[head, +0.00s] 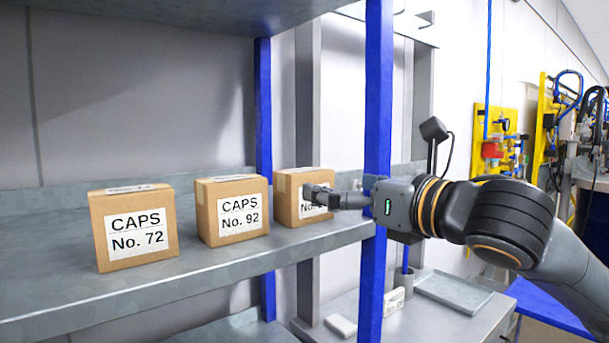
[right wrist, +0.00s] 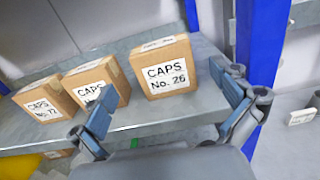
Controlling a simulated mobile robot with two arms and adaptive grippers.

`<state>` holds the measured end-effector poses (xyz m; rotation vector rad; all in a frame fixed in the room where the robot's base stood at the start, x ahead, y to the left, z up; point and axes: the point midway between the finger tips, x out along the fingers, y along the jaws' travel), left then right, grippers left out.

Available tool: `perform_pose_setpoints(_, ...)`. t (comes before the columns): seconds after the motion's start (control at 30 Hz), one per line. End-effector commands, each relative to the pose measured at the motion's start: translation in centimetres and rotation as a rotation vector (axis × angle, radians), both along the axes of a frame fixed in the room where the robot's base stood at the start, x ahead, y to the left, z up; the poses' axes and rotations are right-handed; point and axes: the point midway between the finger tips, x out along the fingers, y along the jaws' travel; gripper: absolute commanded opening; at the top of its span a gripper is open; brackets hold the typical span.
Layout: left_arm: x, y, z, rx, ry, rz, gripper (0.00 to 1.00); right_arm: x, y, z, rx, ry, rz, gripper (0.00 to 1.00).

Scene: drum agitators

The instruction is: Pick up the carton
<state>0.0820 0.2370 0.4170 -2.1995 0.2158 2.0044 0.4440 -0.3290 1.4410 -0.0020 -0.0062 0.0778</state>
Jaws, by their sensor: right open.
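Three brown cartons stand in a row on a grey metal shelf (head: 200,277). The left carton (head: 133,258) is labelled "CAPS No. 72", and the middle carton (head: 232,238) "CAPS No. 92". The right carton (head: 290,184) is partly hidden behind my right gripper (head: 322,196); in the right wrist view this carton (right wrist: 160,56) reads "CAPS No. 26". My right gripper is open and empty in front of the No. 26 carton. In the right wrist view its fingers (right wrist: 160,88) are spread wide, with that carton beyond and between them. My left gripper is not in view.
A blue shelf post (head: 377,120) stands just right of the No. 26 carton, close to my right wrist. Another blue post (head: 264,110) is behind the cartons. A lower bench (head: 440,318) with a grey tray (head: 455,290) is at the right. The shelf's front strip is clear.

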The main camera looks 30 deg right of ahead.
Motion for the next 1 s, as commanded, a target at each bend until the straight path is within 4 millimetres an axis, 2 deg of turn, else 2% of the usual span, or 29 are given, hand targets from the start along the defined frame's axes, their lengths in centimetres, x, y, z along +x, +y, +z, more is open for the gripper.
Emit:
perform_pose_setpoints(0.03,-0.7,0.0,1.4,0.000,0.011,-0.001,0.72,0.8,0.2,0.6,0.005,0.003,0.005,1.00)
perform_pose_setpoints(0.2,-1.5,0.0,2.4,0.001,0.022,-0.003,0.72,2.7,0.2,0.3,0.006,0.002,0.003,1.00)
perform_pose_setpoints(0.43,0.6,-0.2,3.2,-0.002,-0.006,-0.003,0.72,3.9,0.3,0.3,0.005,0.000,0.002,1.00)
perform_pose_setpoints(0.53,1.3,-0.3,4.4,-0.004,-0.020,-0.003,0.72,5.0,0.4,0.8,0.008,0.002,0.005,1.00)
perform_pose_setpoints(0.63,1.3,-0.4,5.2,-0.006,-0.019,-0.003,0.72,6.3,0.4,1.0,0.008,0.004,0.004,1.00)
perform_pose_setpoints(0.8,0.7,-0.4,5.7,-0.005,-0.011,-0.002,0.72,8.1,0.5,0.7,0.005,0.002,0.002,1.00)
perform_pose_setpoints(1.0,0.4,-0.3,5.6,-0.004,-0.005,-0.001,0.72,8.4,0.5,0.6,0.002,0.001,0.000,1.00)
